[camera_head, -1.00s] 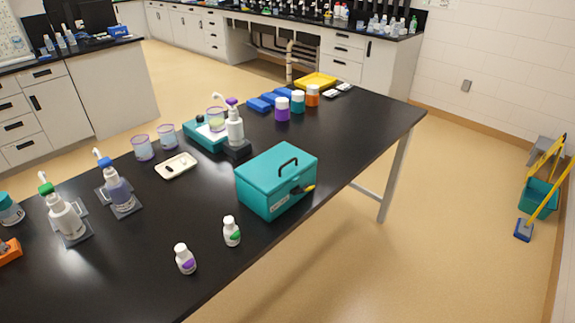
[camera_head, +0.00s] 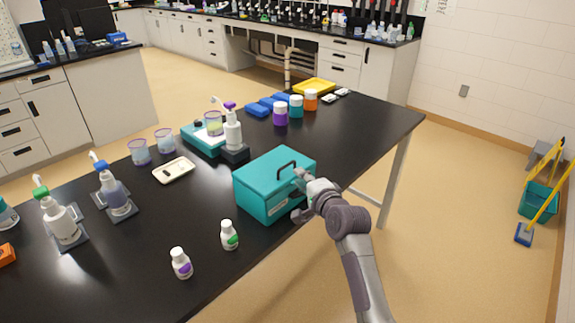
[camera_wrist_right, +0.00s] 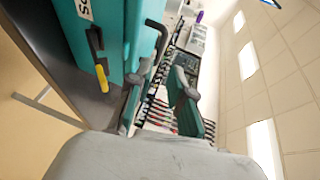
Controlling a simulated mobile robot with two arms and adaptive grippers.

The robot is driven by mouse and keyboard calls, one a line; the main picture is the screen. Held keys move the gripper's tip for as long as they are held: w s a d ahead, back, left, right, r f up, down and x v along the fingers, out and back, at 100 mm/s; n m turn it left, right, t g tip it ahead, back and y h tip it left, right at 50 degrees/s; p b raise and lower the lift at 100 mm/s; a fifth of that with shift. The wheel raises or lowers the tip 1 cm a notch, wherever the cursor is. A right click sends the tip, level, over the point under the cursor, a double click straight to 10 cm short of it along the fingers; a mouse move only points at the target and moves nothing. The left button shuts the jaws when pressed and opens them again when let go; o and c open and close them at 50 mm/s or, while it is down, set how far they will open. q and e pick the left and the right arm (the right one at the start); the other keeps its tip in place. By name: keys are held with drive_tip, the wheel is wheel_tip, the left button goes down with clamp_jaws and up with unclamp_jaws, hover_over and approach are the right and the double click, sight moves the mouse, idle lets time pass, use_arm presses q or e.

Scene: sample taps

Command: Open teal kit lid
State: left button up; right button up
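The teal kit (camera_head: 257,200) sits near the table's front edge in the head view. Its lid (camera_head: 262,168) is down, with a black handle (camera_head: 285,171) on top. My right gripper (camera_head: 298,195) is at the kit's right front side, its fingers spread and hiding the latch there. In the right wrist view, the kit (camera_wrist_right: 113,25) fills the upper left, with a black latch with a yellow end (camera_wrist_right: 101,76). My right gripper (camera_wrist_right: 160,92) shows open there, with nothing between its fingers. I cannot tell whether it touches the kit. My left gripper is not in view.
Two small white bottles, one with a purple label (camera_head: 181,264) and one with a green label (camera_head: 229,236), stand left of the kit. The black table (camera_head: 362,135) is clear right of the kit.

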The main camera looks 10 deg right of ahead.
sight(288, 166)
drive_tip(key=x, duration=0.9)
drive_tip(key=shift+w+f, duration=0.1)
drive_tip(key=shift+w, duration=0.15)
clamp_jaws()
